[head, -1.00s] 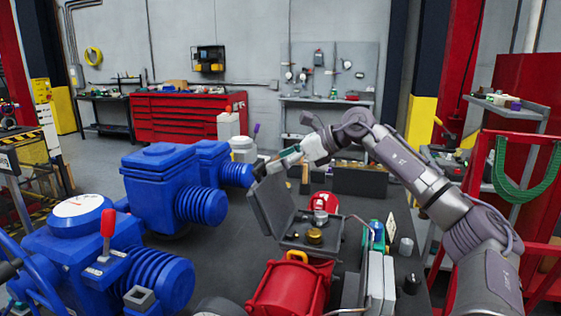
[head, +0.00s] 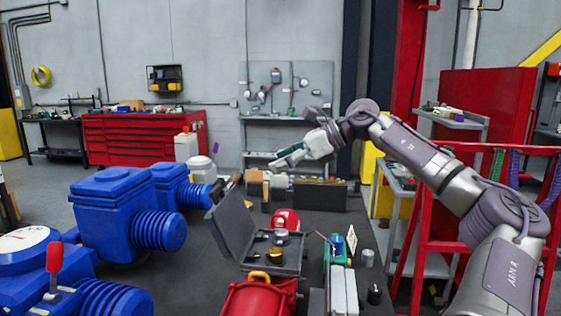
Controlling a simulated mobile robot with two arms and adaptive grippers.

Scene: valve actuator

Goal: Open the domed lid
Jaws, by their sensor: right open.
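No part is clearly a domed lid. A blue valve actuator (head: 120,205) with a ribbed cylinder stands at the left. In front of it, a blue housing carries a round white dial (head: 20,238) and a red lever (head: 54,258); the left edge cuts it off. A small red rounded object (head: 286,219) lies behind the grey case. My right gripper (head: 274,165) is open and seems empty, above the back of the table and pointing left, apart from the actuator. My left gripper is out of view.
An open grey case (head: 236,222) with brass parts stands mid-table. A red canister (head: 260,298) is in front of it. Small boxes (head: 256,184) stand at the table's back. A red frame (head: 470,246) and grey shelves (head: 450,121) are at the right.

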